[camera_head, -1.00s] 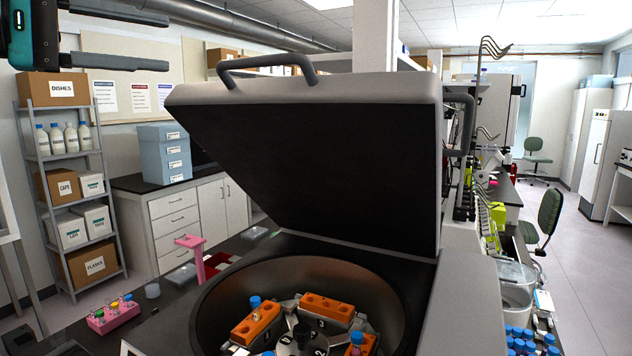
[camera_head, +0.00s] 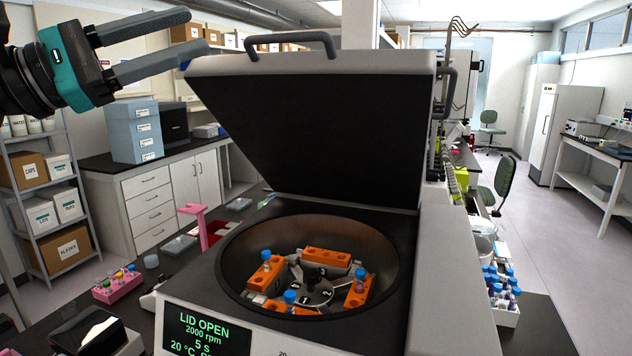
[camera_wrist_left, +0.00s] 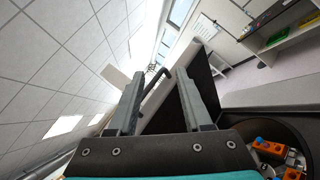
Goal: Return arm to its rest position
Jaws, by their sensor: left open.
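My left gripper (camera_head: 172,43) is at the upper left of the head view, raised in the air left of the centrifuge lid. Its two grey fingers are apart, with nothing between them. In the left wrist view the fingers (camera_wrist_left: 152,105) also stand apart, with the lid behind them. The centrifuge lid (camera_head: 320,130) is raised, with a dark handle (camera_head: 290,44) on top. The gripper appears apart from the handle. My right gripper is not in view.
The open centrifuge bowl (camera_head: 385,250) holds orange tube holders with blue-capped tubes. Its screen (camera_head: 205,335) reads LID OPEN. A pink tube rack (camera_head: 118,288) stands at left, and a white rack (camera_head: 505,315) of blue-capped tubes at right. Shelves (camera_head: 45,200) stand at far left.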

